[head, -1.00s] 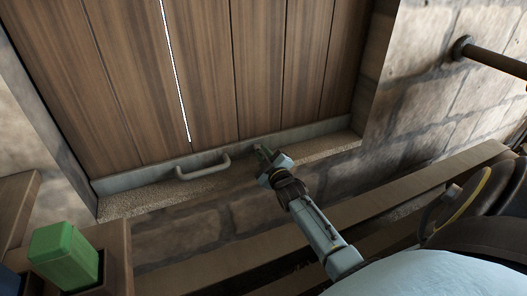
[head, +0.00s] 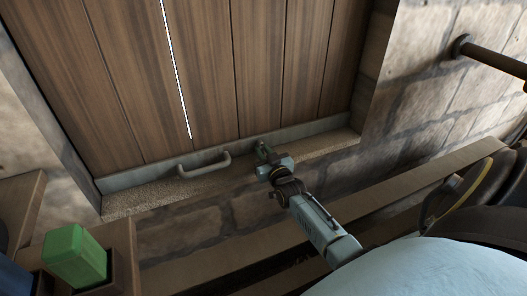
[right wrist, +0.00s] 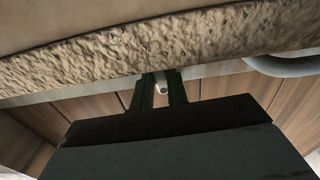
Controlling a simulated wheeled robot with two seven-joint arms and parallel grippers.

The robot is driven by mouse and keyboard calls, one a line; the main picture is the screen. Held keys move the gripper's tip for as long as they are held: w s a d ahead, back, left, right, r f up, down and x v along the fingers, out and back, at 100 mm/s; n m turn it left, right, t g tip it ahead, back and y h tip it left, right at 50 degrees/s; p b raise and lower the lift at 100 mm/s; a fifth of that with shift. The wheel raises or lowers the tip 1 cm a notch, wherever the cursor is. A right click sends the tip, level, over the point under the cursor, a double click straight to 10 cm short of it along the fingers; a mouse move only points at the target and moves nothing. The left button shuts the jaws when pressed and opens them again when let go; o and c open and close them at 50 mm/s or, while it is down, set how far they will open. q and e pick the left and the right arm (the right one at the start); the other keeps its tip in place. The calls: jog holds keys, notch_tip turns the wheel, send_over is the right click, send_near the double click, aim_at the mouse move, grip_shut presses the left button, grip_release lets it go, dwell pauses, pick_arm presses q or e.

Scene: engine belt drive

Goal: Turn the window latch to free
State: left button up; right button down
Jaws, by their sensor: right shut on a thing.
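The window is a brown plank panel (head: 210,75) with a grey metal rail (head: 130,178) along its bottom edge. A grey bar handle (head: 204,168) is fixed to the rail, left of my right gripper. My right gripper (head: 262,149) is at the rail, its fingers shut on a small part that I take to be the window latch. In the right wrist view the light, rounded end of the latch (right wrist: 161,89) shows between the two dark fingers (right wrist: 160,94). In the head view the gripper hides the latch, and I cannot tell its angle. My left gripper is out of view.
A rough stone sill (head: 165,192) runs below the rail, with a block wall around it. A wooden box (head: 122,245) with a green block (head: 75,255) stands lower left. A dark pipe (head: 490,57) juts from the wall at the right. A wooden beam (head: 420,178) crosses below the sill.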

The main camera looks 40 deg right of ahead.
dwell(0.4)
jog(key=c, duration=1.6)
grip_release()
jog(key=shift+c, duration=0.2)
jog(key=shift+s, duration=0.1)
jog(key=p+v, duration=0.2)
jog(key=v, duration=1.1)
jog(key=shift+s, duration=0.15)
jog(key=shift+s, duration=0.1)
